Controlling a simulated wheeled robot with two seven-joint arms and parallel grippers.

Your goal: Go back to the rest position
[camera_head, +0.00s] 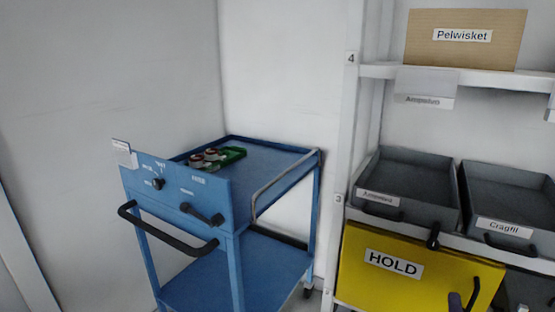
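Neither of my grippers can be made out in the head view. A blue cart (268,158) stands left of centre, with a front panel (150,190) carrying a knob, a dark lever and small labels. A black push handle (170,235) sticks out from its front. On the cart's top shelf lies a green holder (232,154) with small red and silver round parts (212,154) on or beside it; they are too small to tell apart.
A white shelf rack (345,150) stands at the right. It holds a cardboard box (490,20) labelled Pelwisket, two grey bins (405,175) (505,200) and a yellow HOLD panel or bin (390,285). A small dark purple shape (455,302) at the bottom edge is unclear. Bare walls lie behind.

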